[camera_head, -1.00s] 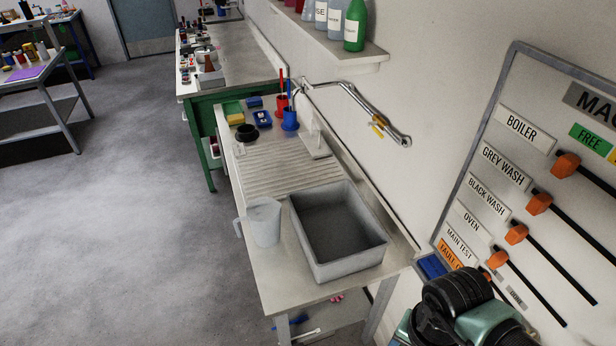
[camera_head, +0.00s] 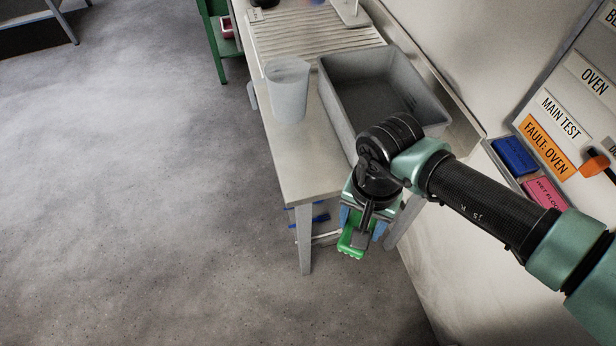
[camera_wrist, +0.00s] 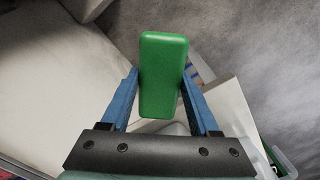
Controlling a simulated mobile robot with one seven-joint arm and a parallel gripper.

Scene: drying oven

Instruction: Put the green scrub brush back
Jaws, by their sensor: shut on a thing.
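The green scrub brush (camera_head: 352,243) is held in my gripper (camera_head: 362,222), in front of the near end of the sink bench (camera_head: 305,165) and below the height of its top. In the wrist view, the brush (camera_wrist: 163,75) is a smooth green block gripped between the two blue fingers of my gripper (camera_wrist: 160,88). Its far end reaches past the fingertips. In the head view, my wrist hides part of the fingers and the brush's upper side. Any bristles are not clearly visible.
A grey sink basin (camera_head: 358,122) and a translucent beaker (camera_head: 288,95) are on the bench. A ribbed drainboard (camera_head: 300,32) lies behind them. A label board (camera_head: 545,130) with blue and pink blocks is on the right wall. The floor (camera_head: 150,180) at left is clear.

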